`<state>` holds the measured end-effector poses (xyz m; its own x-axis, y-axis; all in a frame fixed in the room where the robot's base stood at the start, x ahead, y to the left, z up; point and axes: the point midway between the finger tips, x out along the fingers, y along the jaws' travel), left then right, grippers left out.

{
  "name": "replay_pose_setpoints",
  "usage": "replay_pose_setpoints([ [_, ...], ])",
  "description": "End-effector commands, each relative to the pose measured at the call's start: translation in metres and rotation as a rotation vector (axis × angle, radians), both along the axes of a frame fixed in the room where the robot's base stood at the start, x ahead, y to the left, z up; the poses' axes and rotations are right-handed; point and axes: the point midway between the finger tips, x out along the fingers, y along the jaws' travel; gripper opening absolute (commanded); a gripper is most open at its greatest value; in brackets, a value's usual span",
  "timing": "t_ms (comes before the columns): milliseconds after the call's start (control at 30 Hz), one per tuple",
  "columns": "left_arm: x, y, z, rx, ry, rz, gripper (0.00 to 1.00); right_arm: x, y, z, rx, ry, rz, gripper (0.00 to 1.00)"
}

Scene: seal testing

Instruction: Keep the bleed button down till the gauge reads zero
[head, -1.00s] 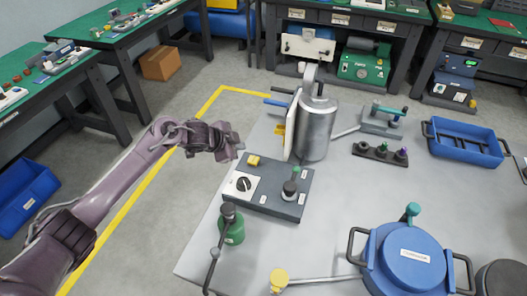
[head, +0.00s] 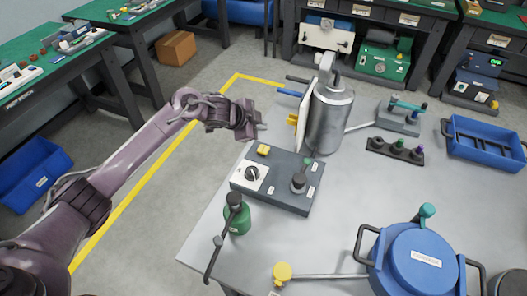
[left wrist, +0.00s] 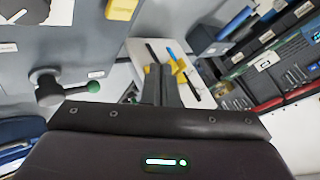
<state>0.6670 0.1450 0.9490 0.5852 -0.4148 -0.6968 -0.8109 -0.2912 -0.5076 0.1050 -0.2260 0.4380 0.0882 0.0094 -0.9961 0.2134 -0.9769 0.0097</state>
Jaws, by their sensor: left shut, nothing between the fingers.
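A grey control box (head: 275,190) lies on the metal table, with a yellow block-shaped button (head: 263,150), a black rotary knob (head: 252,174) on a white plate and a black valve with a green tip (head: 299,181). No label is legible, so I cannot tell which is the bleed button. The yellow button (left wrist: 122,9) also shows at the top of the left wrist view. My left gripper (head: 257,129) is shut and empty, above and beyond the box's far left corner, apart from it. No gauge face is readable. My right gripper is out of view.
A metal cylinder (head: 329,120) with a white panel at its left side stands behind the box. A blue lidded vessel (head: 415,262) and blue tray (head: 485,145) are to the right. The table's middle is clear.

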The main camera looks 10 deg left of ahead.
Motion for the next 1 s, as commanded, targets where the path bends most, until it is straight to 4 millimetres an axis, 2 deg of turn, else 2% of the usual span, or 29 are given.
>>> replay_pose_setpoints([
  [33,0.0,0.0,-0.014,0.001,0.0,0.001,0.0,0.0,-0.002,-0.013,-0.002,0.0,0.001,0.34],
  [300,0.0,0.0,-0.053,0.0,0.0,0.0,0.0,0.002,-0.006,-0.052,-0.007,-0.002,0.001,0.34],
  [533,0.0,0.0,-0.069,0.0,0.001,-0.001,0.0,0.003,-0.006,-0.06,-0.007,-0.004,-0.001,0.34],
  [1000,0.0,0.0,-0.07,0.0,0.0,0.0,0.0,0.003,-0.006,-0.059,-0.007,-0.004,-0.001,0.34],
])
